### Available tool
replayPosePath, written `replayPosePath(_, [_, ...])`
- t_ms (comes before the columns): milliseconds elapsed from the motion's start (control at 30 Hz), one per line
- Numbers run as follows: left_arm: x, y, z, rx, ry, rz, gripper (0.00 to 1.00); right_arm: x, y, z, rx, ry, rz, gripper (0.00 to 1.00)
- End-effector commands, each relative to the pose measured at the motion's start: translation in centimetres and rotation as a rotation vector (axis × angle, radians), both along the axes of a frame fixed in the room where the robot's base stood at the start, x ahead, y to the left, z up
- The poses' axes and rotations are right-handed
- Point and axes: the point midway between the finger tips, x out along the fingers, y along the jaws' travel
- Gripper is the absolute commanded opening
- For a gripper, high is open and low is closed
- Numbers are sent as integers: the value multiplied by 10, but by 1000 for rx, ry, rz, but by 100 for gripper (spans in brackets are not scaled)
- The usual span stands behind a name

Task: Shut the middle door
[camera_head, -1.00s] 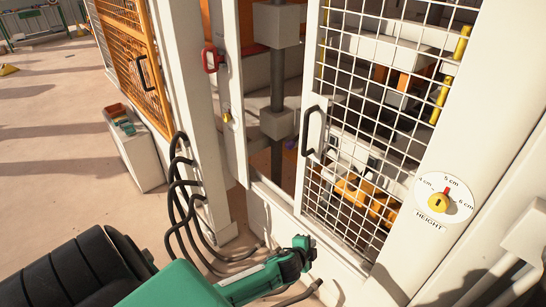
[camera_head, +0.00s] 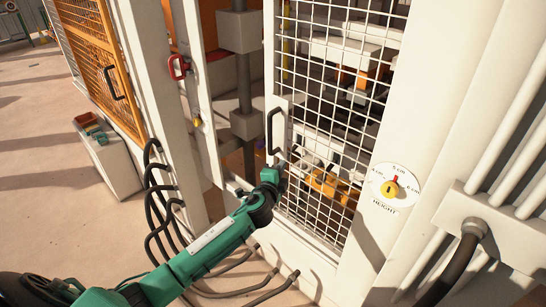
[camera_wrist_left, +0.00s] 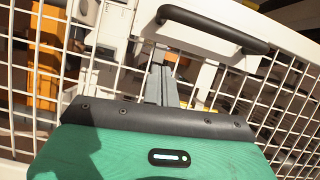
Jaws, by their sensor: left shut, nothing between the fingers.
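The middle door is a white frame with wire mesh (camera_head: 335,105) in the head view. It stands ajar, with an open gap between its left edge and the white post (camera_head: 200,100). Its black bar handle (camera_head: 270,131) is on the left side of the door. My left gripper (camera_head: 275,177) is shut and empty, just below the handle and close to the door's lower left part. In the left wrist view the shut grey fingers (camera_wrist_left: 161,86) point at the mesh, below the black handle (camera_wrist_left: 212,28). I cannot tell whether they touch it. My right gripper is not in view.
A round height dial (camera_head: 394,186) with a yellow knob is on the white panel right of the door. A red latch handle (camera_head: 178,67) is on the left post. Black cables (camera_head: 160,200) loop low at the left. An orange mesh door (camera_head: 105,65) stands farther left.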

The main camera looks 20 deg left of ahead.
Motion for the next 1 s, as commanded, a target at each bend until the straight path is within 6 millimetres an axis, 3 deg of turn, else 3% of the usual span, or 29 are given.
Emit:
replayPosePath(200, [33,4,1,-1,2,1,0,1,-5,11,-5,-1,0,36])
replayPosePath(300, [33,23,-1,2,3,2,0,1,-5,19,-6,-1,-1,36])
replayPosePath(500, [36,39,-5,-1,2,1,0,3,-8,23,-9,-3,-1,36])
replayPosePath(1000, [37,45,-7,-1,1,1,0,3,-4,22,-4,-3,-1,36])
